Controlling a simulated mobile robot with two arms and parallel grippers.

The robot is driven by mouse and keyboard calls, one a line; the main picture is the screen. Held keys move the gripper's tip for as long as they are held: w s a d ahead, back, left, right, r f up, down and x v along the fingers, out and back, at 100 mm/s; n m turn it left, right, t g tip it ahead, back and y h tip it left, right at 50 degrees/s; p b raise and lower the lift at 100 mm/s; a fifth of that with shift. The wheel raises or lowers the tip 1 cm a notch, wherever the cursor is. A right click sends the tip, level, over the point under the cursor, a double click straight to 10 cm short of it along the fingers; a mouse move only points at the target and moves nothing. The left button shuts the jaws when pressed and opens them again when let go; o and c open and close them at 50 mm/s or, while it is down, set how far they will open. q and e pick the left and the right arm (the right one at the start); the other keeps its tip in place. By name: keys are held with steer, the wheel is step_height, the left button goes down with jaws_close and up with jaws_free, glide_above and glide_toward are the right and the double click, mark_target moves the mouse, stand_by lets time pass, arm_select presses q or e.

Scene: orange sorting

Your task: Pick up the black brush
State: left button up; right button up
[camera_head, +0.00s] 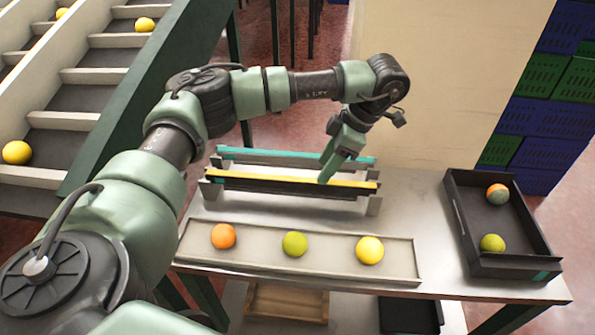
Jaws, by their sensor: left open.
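A low rack (373,205) stands on the grey table. It bears a long bar with a yellow top (270,178) in front and a teal-topped bar (260,153) behind. A long black strip (285,188) runs directly under the yellow top; I cannot tell whether this is the black brush or part of the yellow bar. My left gripper (327,178) points down at the right part of the rack, close to the yellow bar. Its fingers are open, seen nearly edge-on, with nothing visibly held. I cannot tell whether they touch the bar. My right gripper is not in view.
A shallow tray (300,265) in front holds an orange, a green and a yellow fruit. A black tray (505,265) at the right holds two fruits. A stepped conveyor (95,75) with fruits rises at the left. Blue and green crates (545,120) stand behind right.

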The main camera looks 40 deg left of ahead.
mark_target(310, 181)
arm_select(q)
steer(key=shift+s+a+f+p, duration=0.8)
steer(key=shift+a+f+p, duration=0.1)
steer(key=shift+f, duration=0.15)
steer(key=f, duration=0.1)
steer(key=a+f, duration=0.1)
steer(key=shift+w+f+p, duration=0.15)
steer(key=shift+f+p, duration=0.15)
steer(key=shift+p, duration=0.1)
steer(key=shift+a+f, duration=0.1)
steer(key=shift+f, duration=0.35)
steer(key=c, duration=1)
jaws_close()
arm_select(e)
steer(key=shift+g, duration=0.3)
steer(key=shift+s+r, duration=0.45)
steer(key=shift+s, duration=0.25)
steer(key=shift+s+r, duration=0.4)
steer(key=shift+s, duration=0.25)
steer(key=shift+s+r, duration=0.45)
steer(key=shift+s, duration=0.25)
